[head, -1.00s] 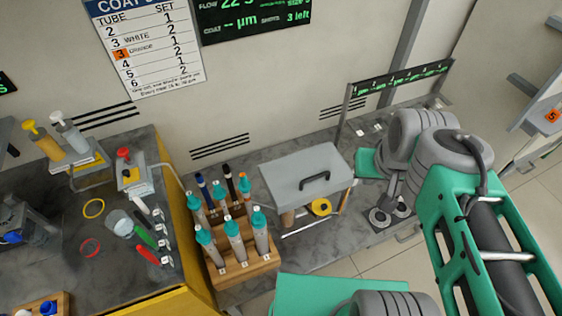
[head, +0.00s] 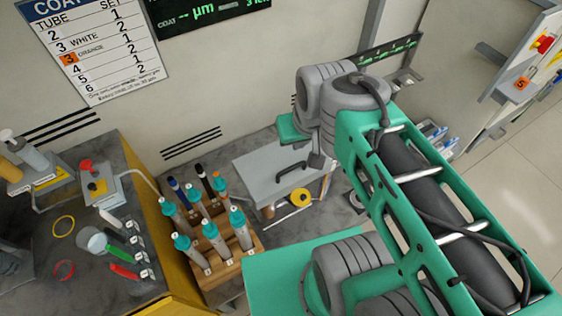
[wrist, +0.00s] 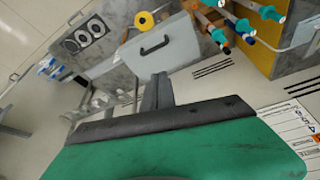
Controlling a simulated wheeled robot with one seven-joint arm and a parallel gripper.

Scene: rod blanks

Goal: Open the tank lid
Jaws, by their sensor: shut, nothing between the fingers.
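A wooden rack (head: 234,262) of teal-capped tubes stands left of the lid. A yellow tape roll (head: 300,197) is in front of it. A yellow-sided bench (head: 158,233) with bottles and rings is farther left. The wall is close behind.

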